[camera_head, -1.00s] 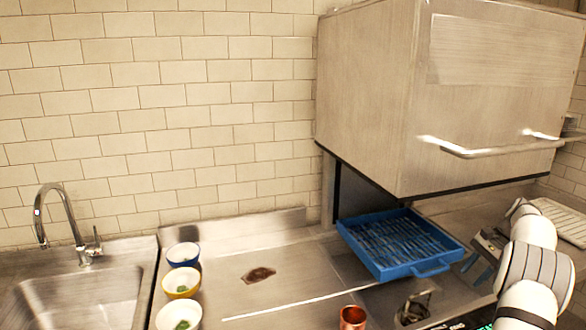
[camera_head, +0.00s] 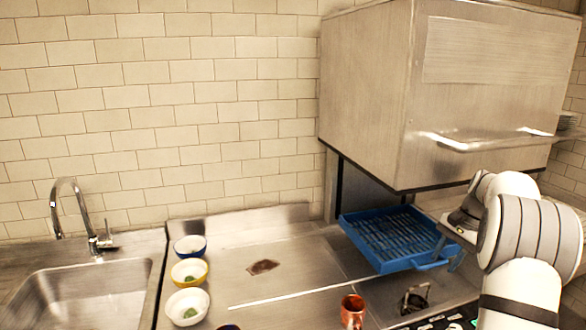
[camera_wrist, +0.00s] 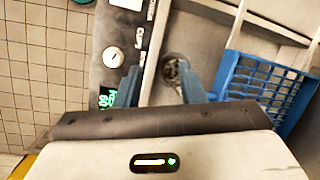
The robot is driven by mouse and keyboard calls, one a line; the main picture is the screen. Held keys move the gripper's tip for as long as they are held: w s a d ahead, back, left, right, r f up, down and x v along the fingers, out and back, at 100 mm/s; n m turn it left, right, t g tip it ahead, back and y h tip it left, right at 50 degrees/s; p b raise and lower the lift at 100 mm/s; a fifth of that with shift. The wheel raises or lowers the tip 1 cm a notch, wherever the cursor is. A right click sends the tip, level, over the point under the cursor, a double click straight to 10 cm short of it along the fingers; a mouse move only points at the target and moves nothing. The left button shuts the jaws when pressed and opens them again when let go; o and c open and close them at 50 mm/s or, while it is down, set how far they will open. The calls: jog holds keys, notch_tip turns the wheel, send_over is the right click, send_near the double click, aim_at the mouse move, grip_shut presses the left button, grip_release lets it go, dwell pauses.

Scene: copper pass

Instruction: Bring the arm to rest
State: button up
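My gripper (camera_head: 446,248) is at the right of the head view, at the end of my white arm, by the front right edge of the blue rack. In the wrist view its two blue-grey fingers (camera_wrist: 162,84) stand apart with a gap between them. Nothing is held between them. The fingers point over the counter, and a dark round fitting shows beyond the gap.
A blue rack (camera_head: 436,264) sits under the raised steel hood (camera_head: 365,90). A copper mug (camera_head: 352,311) stands at the front. Blue, yellow and white bowls (camera_head: 187,307) line the left by the sink (camera_head: 75,300). The counter middle is mostly clear, with a brown stain (camera_head: 263,267).

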jog(key=s+a+r+n+h, duration=0.1)
jog(key=s+a+r+n, duration=0.15)
jog(key=a, duration=0.35)
jog(key=s+a+r+n, duration=0.1)
jog(key=s+a+r, duration=0.1)
jog(key=s+a, duration=0.25)
jog(key=s+a+n+t, duration=0.1)
jog(key=s+a+n, duration=0.1)
jog(key=s+a, duration=0.2)
jog(key=s+a+f+n+t+h, duration=0.1)
jog(key=s+a+n, duration=0.2)
jog(key=s, duration=0.8)
jog(key=s+a+f+n+t+h, duration=0.1)
jog(key=s+a+n, duration=0.1)
jog(key=s+a, duration=0.5)
jog(key=shift+s, duration=0.7)
